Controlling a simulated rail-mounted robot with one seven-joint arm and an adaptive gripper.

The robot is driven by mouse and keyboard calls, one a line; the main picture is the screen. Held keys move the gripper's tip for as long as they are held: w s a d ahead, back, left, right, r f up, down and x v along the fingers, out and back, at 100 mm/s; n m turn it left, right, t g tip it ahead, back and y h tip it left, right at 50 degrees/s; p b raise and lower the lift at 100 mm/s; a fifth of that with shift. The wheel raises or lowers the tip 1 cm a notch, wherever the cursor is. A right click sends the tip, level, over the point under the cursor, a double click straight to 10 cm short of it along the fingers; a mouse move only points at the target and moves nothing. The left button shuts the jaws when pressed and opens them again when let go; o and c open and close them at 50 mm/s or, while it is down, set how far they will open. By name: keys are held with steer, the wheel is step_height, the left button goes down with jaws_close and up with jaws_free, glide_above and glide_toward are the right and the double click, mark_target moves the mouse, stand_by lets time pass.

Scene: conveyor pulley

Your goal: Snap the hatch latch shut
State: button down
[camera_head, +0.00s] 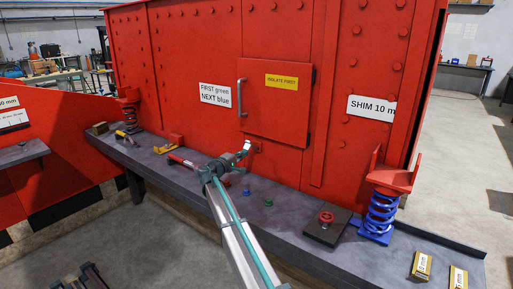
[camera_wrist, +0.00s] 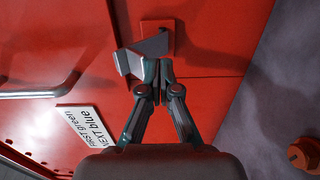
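The red hatch (camera_head: 275,105) sits closed-looking in the red wall, with a silver bar handle (camera_head: 242,97) on its left. Below its lower edge is the latch, with a red bracket (camera_head: 257,147) on the wall. The wrist view shows that bracket (camera_wrist: 157,27) and a grey angled metal latch piece (camera_wrist: 128,64) in front of it. My gripper (camera_head: 238,156) is at the latch. In the wrist view its fingertips (camera_wrist: 157,72) are together, right at the grey piece and apparently touching it. The fingers partly hide the piece; I cannot tell whether it is pinched.
A grey ledge (camera_head: 319,205) runs below the hatch. It carries small green (camera_head: 268,203) and blue (camera_head: 246,190) knobs, a red valve wheel (camera_head: 326,217) and a blue spring (camera_head: 379,214). A sign (camera_head: 215,95) reads "FIRST green NEXT blue". Yellow shim blocks (camera_head: 421,265) lie at right.

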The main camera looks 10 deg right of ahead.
steer(key=shift+r, duration=0.3)
steer(key=shift+f+b, duration=0.5)
steer(key=shift+b, duration=0.05)
steer(key=b+v, duration=0.1)
steer(key=v, duration=0.6)
stand_by(0.4)
